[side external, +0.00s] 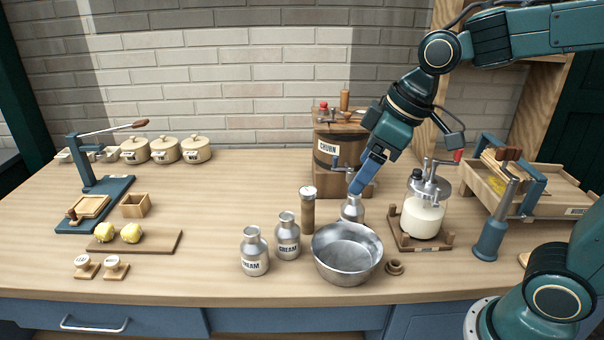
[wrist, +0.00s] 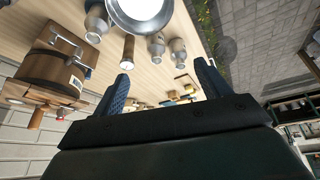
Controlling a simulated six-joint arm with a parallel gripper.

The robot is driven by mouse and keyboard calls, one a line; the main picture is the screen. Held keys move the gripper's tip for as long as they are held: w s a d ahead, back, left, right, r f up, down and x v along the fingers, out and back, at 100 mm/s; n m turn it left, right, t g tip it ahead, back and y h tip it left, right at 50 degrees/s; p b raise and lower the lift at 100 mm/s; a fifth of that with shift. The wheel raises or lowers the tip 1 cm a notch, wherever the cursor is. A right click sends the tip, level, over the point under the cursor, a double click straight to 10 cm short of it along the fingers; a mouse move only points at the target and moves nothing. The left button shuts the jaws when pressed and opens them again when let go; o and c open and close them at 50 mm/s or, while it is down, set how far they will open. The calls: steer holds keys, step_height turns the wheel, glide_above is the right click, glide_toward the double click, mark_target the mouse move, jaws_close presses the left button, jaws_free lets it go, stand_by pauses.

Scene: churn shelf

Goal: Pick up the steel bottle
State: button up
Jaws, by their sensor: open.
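Several steel bottles stand on the wooden counter. Two labelled CREAM are left of the bowl, one at the front (side external: 255,254) and one behind it (side external: 287,238). A third steel bottle (side external: 352,209) stands behind the bowl, its lower part hidden. Steel bottles also show there at upper left (wrist: 97,25) and right of the bowl (wrist: 157,46).
A steel bowl (side external: 347,262) stands directly in front of the third bottle. A capped wooden cylinder (side external: 308,214) is to its left, a milk jar (side external: 422,215) to its right, and a wooden churn (side external: 338,150) behind.

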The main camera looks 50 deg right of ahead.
steer(key=w+a+f+n+g+y, duration=0.1)
steer(key=w+a+f+n, duration=0.2)
steer(key=w, duration=0.4)
steer(key=n+y, duration=0.1)
steer(key=n, duration=0.1)
glide_toward(254, 246)
steer(key=w+d+r, duration=0.1)
steer(key=d+r, duration=0.1)
steer(key=shift+f+g, duration=0.1)
steer(key=shift+g, duration=0.3)
steer(key=shift+x, duration=4.25)
steer(key=shift+f, duration=0.1)
steer(key=shift+x, duration=2.5)
steer(key=shift+w, duration=0.15)
